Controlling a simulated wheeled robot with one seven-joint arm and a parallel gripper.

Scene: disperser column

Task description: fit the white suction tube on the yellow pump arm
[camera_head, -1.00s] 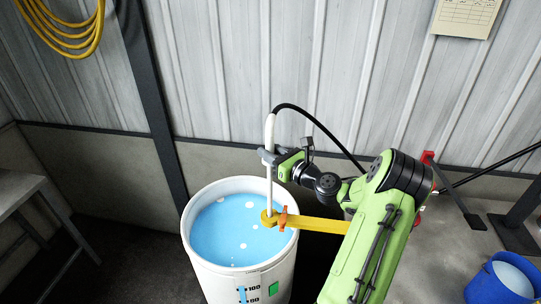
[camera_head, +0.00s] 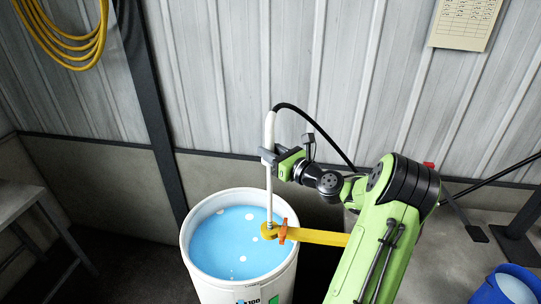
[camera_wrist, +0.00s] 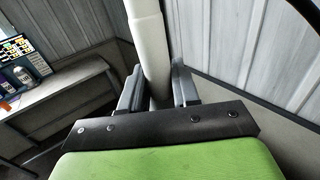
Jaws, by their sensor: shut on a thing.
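The white suction tube (camera_head: 269,188) stands upright above the white drum. My gripper (camera_head: 269,157) is shut on its upper part; in the wrist view the tube (camera_wrist: 150,45) sits between the two grey fingers (camera_wrist: 158,90). A black hose (camera_head: 318,128) curves from the tube's top to the right. The yellow pump arm (camera_head: 320,237) reaches from the right over the drum, with an orange clamp (camera_head: 283,231) near its end. The tube's lower end is at the yellow end ring (camera_head: 269,230). I cannot tell whether it is inside the ring or just above it.
The white drum (camera_head: 188,245) holds blue liquid (camera_head: 225,250) with white spots. A grey bench (camera_head: 20,205) stands at the left, and a blue bucket (camera_head: 492,290) at the lower right. A corrugated wall (camera_head: 220,80) with a coiled yellow hose (camera_head: 60,45) is behind.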

